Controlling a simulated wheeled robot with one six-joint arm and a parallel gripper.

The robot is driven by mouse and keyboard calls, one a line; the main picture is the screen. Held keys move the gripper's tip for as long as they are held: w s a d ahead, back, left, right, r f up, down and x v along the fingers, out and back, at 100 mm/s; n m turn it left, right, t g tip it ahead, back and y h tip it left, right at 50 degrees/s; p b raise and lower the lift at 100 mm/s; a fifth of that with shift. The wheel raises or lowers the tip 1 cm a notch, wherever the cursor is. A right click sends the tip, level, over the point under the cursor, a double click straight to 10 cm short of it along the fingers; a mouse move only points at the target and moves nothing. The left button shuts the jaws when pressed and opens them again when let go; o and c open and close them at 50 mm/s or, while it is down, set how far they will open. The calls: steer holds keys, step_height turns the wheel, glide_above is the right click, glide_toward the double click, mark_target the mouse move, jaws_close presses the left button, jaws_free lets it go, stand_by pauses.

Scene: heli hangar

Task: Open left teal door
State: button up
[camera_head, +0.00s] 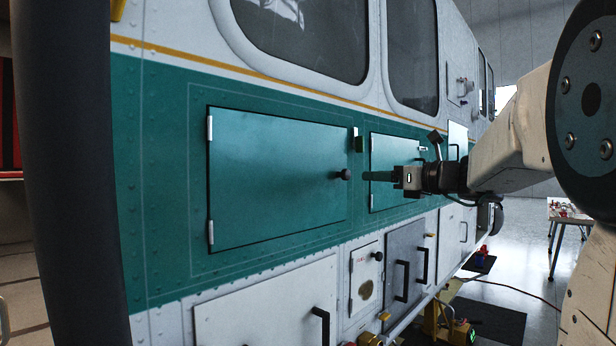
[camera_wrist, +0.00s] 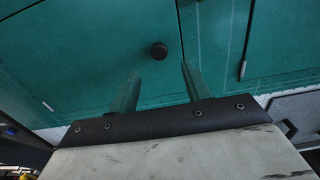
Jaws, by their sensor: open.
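The left teal door (camera_head: 270,180) is a large panel flush in the teal band of the helicopter's side, with hinges on its left edge. It looks shut. Its round black knob (camera_head: 346,174) is near the right edge. My gripper (camera_head: 368,176) is just right of the knob in the head view, its fingers pointing left. In the wrist view the door (camera_wrist: 90,60) fills the upper left, and the knob (camera_wrist: 158,50) sits ahead of the open, empty fingers (camera_wrist: 160,82), roughly between their lines. The fingers look apart from the knob.
A smaller teal door (camera_head: 393,150) is to the right, partly behind my gripper. Below are a white panel with a black handle (camera_head: 321,325) and a grey door (camera_head: 405,270). A dark vertical post (camera_head: 70,170) stands at left. A table (camera_head: 570,220) stands far right.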

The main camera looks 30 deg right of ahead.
mark_target(348, 175)
steer(key=x, duration=0.7)
steer(key=shift+w, duration=0.1)
steer(key=shift+a, duration=0.1)
steer(key=shift+c, duration=0.2)
jaws_close()
